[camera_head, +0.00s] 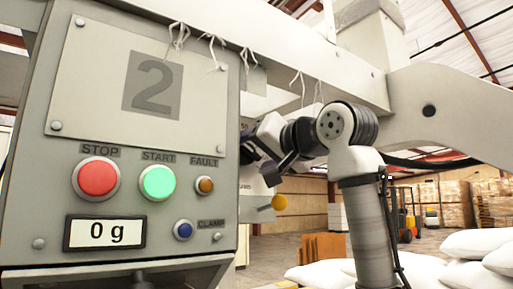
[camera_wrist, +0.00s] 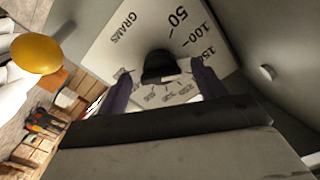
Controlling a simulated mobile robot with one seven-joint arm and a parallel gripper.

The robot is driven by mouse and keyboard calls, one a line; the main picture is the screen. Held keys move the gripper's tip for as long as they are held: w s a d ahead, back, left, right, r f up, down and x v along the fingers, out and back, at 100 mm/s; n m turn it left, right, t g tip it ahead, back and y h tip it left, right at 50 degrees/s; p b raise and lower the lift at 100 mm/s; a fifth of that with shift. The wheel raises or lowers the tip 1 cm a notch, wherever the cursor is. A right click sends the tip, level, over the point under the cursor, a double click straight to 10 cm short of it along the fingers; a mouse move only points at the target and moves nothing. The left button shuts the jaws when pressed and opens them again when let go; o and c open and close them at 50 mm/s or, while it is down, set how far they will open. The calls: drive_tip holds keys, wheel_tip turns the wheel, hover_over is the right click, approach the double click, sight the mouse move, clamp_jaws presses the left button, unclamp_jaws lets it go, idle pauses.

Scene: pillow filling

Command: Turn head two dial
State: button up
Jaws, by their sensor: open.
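The head two panel (camera_head: 150,40) fills the left of the head view, with a large grey "2". In the wrist view, the dial's pale scale plate (camera_wrist: 118,42) reads GRAMS, with 50, 100 and 150 marked. The dark dial knob (camera_wrist: 160,66) stands at its middle. My gripper (camera_wrist: 162,72) is open, with one dark finger on each side of the knob. I cannot tell whether either finger touches it. In the head view my gripper (camera_head: 268,168) is at the panel's right side, and the knob is hidden there.
The panel has a red STOP button (camera_head: 97,178), a lit green START button (camera_head: 158,183), an amber FAULT lamp (camera_head: 205,185), a blue CLAMP lamp (camera_head: 183,230) and a display (camera_head: 104,233) reading 0 g. A yellow ball-shaped knob (camera_head: 279,202) sits just below my gripper. White sacks (camera_head: 480,243) lie at right.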

drive_tip(key=c, duration=1)
drive_tip(key=shift+m, duration=0.3)
drive_tip(key=m, duration=0.5)
drive_tip(key=shift+a+b, duration=0.1)
drive_tip(key=shift+b, duration=0.2)
drive_tip(key=m, duration=0.6)
drive_tip(key=shift+r, duration=0.15)
drive_tip(key=o, duration=1)
